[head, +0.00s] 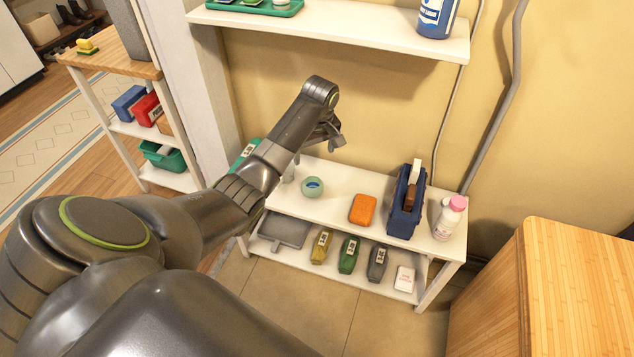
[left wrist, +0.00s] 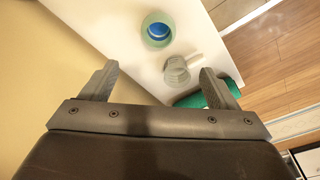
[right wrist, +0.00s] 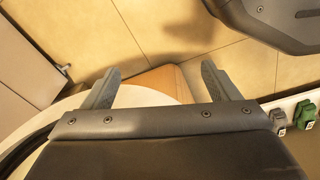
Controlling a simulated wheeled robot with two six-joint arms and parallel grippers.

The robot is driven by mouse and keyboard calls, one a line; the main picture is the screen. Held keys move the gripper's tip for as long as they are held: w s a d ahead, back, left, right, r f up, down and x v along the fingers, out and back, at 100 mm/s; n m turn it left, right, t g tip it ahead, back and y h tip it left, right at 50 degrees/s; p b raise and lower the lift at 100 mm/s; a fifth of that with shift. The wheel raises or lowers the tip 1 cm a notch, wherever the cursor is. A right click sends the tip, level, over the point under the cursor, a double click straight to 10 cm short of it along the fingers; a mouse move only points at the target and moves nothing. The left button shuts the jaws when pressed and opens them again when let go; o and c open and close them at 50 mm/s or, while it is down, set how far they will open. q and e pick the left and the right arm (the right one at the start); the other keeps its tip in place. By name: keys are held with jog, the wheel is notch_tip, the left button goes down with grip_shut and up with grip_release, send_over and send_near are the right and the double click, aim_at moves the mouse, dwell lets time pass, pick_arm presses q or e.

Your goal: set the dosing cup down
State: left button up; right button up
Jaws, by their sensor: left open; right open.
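A translucent grey-green dosing cup (left wrist: 177,72) with a pale handle stands on the white shelf (left wrist: 120,30) in the left wrist view. In the head view the cup (head: 289,173) shows only partly behind my left arm. My left gripper (head: 333,132) is open and empty, above the shelf and apart from the cup. In the left wrist view the left gripper (left wrist: 157,84) has its fingers spread, with the cup nearer the right finger. My right gripper (right wrist: 158,78) is open and empty over the floor in the right wrist view; the head view does not show it.
A round green container with a blue inside (head: 312,187) stands near the cup. An orange block (head: 362,209), a dark blue caddy (head: 405,205) and a pink-capped bottle (head: 449,218) stand farther right. A green box (head: 243,153) is behind my arm. An upper shelf (head: 340,33) hangs above.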

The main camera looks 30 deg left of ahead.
pick_arm(q)
jog(key=b, duration=0.3)
send_near(313, 184)
jog(key=shift+s+f, duration=0.8)
jog(key=shift+f, duration=0.3)
notch_tip(313, 184, down, 4)
jog(key=shift+w+f+b, duration=0.2)
jog(key=shift+f+b, duration=0.05)
jog(key=shift+b, duration=1)
jog(key=shift+f, duration=0.45)
pick_arm(e)
jog(key=w+a+r+t+y, duration=0.1)
jog(key=w+a+r, duration=0.1)
jog(key=r, duration=0.8)
jog(key=shift+w+a+r+t, duration=0.2)
jog(key=shift+w+a+t, duration=0.2)
jog(key=shift+w, duration=0.2)
pick_arm(q)
jog(key=shift+c, duration=0.3)
jog(key=shift+a+r, duration=0.1)
jog(key=c, duration=1.1)
